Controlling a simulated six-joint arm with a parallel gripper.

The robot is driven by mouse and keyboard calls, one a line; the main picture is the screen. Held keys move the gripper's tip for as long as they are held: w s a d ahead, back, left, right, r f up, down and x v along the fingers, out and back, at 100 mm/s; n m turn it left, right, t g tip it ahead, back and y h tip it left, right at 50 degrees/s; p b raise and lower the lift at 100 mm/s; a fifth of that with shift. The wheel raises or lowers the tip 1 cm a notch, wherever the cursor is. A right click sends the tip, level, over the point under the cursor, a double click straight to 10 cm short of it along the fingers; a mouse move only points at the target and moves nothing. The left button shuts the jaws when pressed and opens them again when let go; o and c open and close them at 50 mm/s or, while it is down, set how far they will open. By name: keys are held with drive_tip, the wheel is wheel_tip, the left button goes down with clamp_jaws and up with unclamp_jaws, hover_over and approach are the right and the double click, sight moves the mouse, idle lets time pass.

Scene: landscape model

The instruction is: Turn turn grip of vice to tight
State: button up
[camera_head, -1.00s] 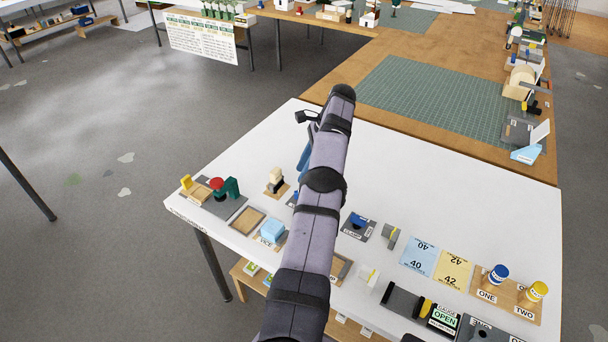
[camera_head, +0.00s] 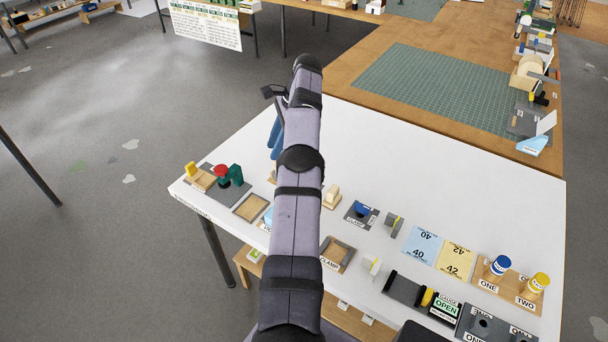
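A dark green fixture (camera_head: 236,174) with a red round knob (camera_head: 221,170) stands on a grey plate at the table's left corner. It looks like the vice with its turn grip, but I cannot read a label on it. A light blue block beside a partly covered label that seems to begin "VIC" (camera_head: 267,227) is mostly hidden behind my arm. My arm reaches up the middle of the view. Its end, with a dark part (camera_head: 272,92) and a blue part below, is right of and beyond the green fixture, apart from it. The fingertips cannot be made out.
A yellow piece on a wooden block (camera_head: 198,178) stands left of the green fixture, and an empty wooden tray (camera_head: 250,208) lies right of it. A blue-knobbed clamp (camera_head: 361,210) and a cream block (camera_head: 332,196) are right of my arm. The white table (camera_head: 450,180) is clear behind them.

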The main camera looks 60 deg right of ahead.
drive_tip(key=w+a+f+n+g+h+b, duration=0.1)
drive_tip(key=w+a+f+n+g+b, duration=0.2)
drive_tip(key=a, duration=0.4)
drive_tip(key=s+d+f+m+g+h+p, duration=0.1)
drive_tip(key=s+d+m+g+h, duration=0.3)
drive_tip(key=s+d, duration=0.4)
drive_tip(key=shift+d+f+m+h+p, duration=0.35)
drive_tip(key=shift+d+f+m, duration=0.2)
drive_tip(key=shift+f, duration=0.25)
drive_tip(key=shift+f, duration=0.1)
drive_tip(key=shift+p+x, duration=1.1)
drive_tip(key=shift+x, duration=2.45)
clamp_jaws()
